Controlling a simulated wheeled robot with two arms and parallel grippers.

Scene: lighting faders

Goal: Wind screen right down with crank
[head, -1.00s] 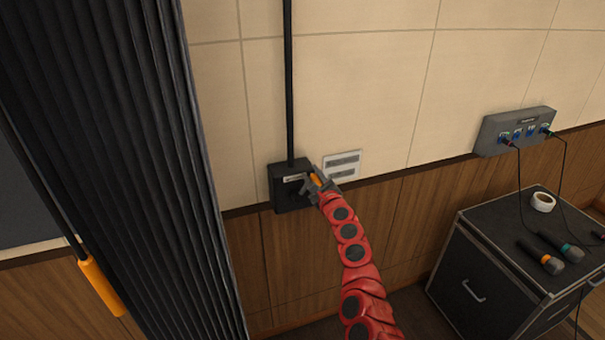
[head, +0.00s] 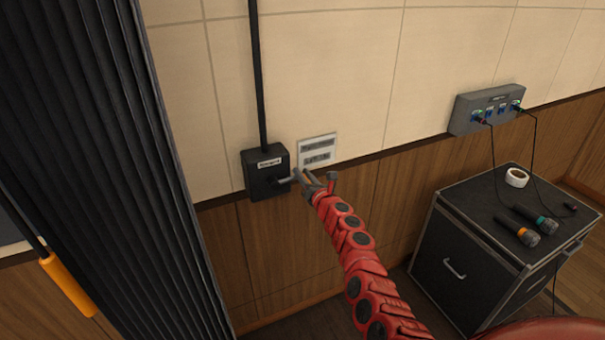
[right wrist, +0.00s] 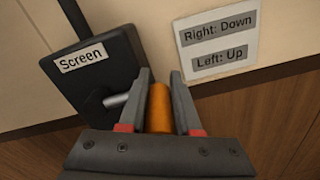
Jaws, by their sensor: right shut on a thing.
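The black crank box (head: 266,176) is fixed to the wall, and its label "Screen" reads clearly in the right wrist view (right wrist: 82,58). A grey crank arm (head: 284,181) sticks out of the box toward the right. My right gripper (head: 307,180) is shut on the orange crank handle (right wrist: 160,108), which stands between its two fingers in the right wrist view. A sign (head: 317,152) beside the box reads "Right: Down" and "Left: Up" in the right wrist view (right wrist: 217,42). The screen itself is not recognisable in view. My left gripper is not in view.
A dark pleated curtain (head: 120,170) hangs at the left, with an orange handle (head: 68,285) on a rod beside it. A grey socket box (head: 488,108) is on the wall. A black case (head: 470,255) at the right carries microphones (head: 520,233) and tape (head: 516,177).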

